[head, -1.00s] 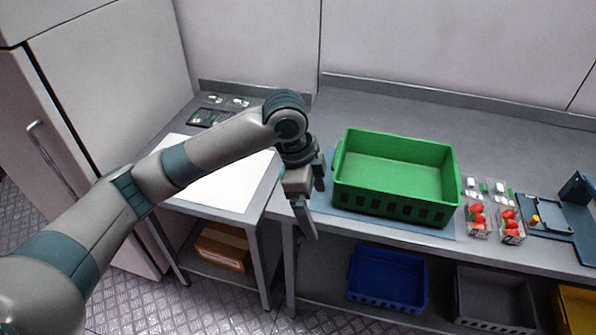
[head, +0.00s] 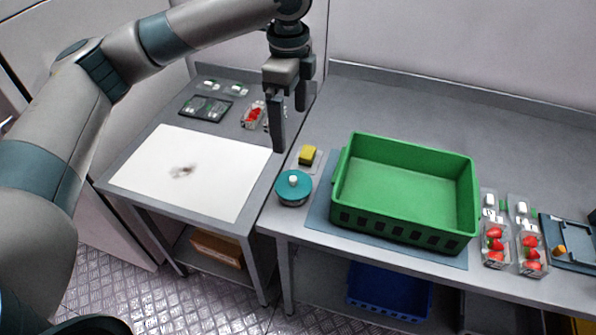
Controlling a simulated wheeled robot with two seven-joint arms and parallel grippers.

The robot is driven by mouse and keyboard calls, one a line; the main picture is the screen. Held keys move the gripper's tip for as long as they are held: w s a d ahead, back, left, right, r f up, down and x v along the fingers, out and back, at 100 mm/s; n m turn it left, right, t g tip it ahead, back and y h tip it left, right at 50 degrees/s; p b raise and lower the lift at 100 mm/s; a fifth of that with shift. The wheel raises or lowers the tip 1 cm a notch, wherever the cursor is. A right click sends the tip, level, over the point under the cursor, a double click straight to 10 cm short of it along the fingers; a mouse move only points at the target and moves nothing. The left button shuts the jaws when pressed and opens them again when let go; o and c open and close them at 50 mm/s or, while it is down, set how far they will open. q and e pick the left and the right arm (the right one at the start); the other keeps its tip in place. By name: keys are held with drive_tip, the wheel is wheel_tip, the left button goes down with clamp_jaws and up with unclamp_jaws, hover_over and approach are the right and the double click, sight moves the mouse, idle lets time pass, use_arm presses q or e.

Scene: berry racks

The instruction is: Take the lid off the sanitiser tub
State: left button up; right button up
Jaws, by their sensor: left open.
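The sanitiser tub (head: 292,200) stands on the grey bench near its left front corner, left of the green crate. Its teal lid (head: 284,188) with a pale knob (head: 293,181) is on top. My left gripper (head: 290,128) hangs fingers down, above and behind the tub, apart from it. It is open, with nothing between its fingers. My right gripper is not in view.
A green crate (head: 408,238) stands on a blue-grey mat (head: 318,218) just right of the tub. A yellow sponge (head: 307,155) lies behind the tub. The white sheet (head: 225,198) on the left table has a dark smudge. Strawberry punnets (head: 496,245) stand at right.

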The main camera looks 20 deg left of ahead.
use_arm(q)
drive_tip(key=shift+s+a+r, duration=0.1)
drive_tip(key=shift+s+r, duration=0.2)
drive_tip(key=shift+f, duration=0.1)
drive_tip(key=p, duration=0.3)
hover_over(293, 182)
drive_tip(key=w+a, duration=0.1)
drive_tip(key=f, duration=1.1)
drive_tip(key=shift+w+f, duration=0.15)
drive_tip(key=shift+w, duration=0.05)
drive_tip(key=shift+f, duration=0.45)
